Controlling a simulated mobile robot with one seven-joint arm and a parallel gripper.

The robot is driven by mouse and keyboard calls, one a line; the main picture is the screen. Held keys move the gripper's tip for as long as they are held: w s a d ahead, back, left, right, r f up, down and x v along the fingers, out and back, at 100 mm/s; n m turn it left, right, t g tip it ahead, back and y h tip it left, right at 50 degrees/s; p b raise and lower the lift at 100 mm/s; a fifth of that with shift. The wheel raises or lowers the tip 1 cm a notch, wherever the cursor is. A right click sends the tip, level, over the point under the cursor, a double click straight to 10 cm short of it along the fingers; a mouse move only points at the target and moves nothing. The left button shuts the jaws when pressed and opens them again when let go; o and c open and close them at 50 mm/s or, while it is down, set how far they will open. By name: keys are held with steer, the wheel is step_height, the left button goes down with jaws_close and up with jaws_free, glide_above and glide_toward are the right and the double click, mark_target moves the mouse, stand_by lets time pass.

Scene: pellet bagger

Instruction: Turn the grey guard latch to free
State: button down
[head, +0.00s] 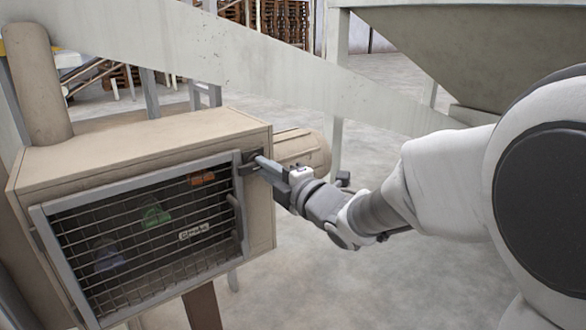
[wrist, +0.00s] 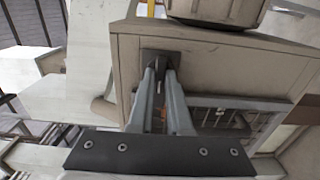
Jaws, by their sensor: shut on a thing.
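The grey guard latch (head: 248,157) sits on the upper right front edge of a beige box, at the top right corner of the mesh guard. Its dark mount also shows between the fingertips in the wrist view (wrist: 161,56). My gripper (head: 259,161) comes in from the right and is shut on the latch. In the wrist view my gripper's two grey fingers (wrist: 161,68) close together over it. The fingers hide most of the latch, so I cannot tell its angle. The mesh guard (head: 141,172) lies flat against the box front and looks closed.
The beige box (head: 130,138) has a post (head: 38,85) on its top left and a rounded motor-like housing (head: 305,150) behind its right side. A pale sloping beam (head: 240,65) crosses behind. The floor (head: 330,280) right of the box is clear.

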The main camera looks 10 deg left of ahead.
steer(key=shift+m, duration=0.4)
steer(key=m, duration=1.7)
steer(key=shift+p, duration=0.35)
steer(key=c, duration=0.9)
jaws_free()
steer(key=shift+o, duration=0.2)
